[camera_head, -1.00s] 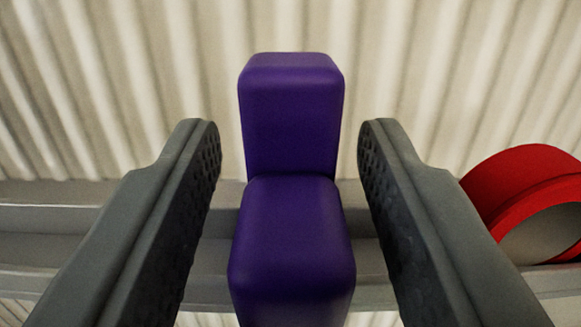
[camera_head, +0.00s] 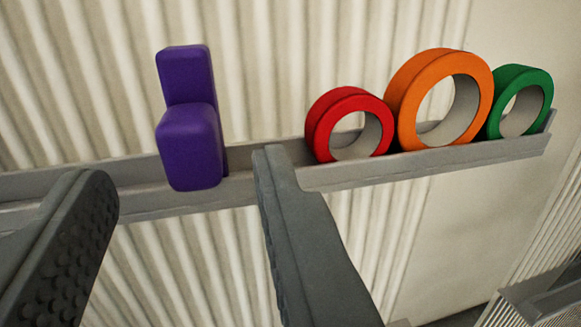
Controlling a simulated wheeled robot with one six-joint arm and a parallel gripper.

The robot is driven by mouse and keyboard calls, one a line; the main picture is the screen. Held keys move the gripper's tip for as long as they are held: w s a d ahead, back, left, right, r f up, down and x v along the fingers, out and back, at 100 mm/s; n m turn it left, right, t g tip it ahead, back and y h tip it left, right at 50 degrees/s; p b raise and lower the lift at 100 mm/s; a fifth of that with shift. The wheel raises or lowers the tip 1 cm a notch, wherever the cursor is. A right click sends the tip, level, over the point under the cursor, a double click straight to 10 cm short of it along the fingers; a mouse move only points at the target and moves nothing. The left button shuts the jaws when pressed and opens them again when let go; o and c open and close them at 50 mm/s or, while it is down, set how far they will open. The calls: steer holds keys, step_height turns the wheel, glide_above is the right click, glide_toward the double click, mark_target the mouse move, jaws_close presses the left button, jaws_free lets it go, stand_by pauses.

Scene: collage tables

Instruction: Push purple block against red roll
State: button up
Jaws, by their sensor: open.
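The purple block (camera_head: 190,147), stepped with a taller back part, stands upright on a narrow grey ledge at the left of the view. The red roll (camera_head: 340,124) stands on its edge on the same ledge to the right, with a clear gap between it and the block. My gripper (camera_head: 180,165) is open and empty. Its two dark grey fingers are nearer to the camera than the ledge, one to the lower left of the block and one to its lower right. The right finger overlaps part of the ledge in the picture.
An orange roll (camera_head: 440,98) and a green roll (camera_head: 520,101) stand right of the red roll, close together. The grey ledge (camera_head: 430,164) has a raised front lip and ends past the green roll. A corrugated pale wall (camera_head: 270,60) is behind it.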

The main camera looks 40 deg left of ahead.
steer(key=v, duration=1)
steer(key=shift+s+d, duration=0.25)
steer(key=shift+d, duration=0.05)
steer(key=shift+c, duration=0.2)
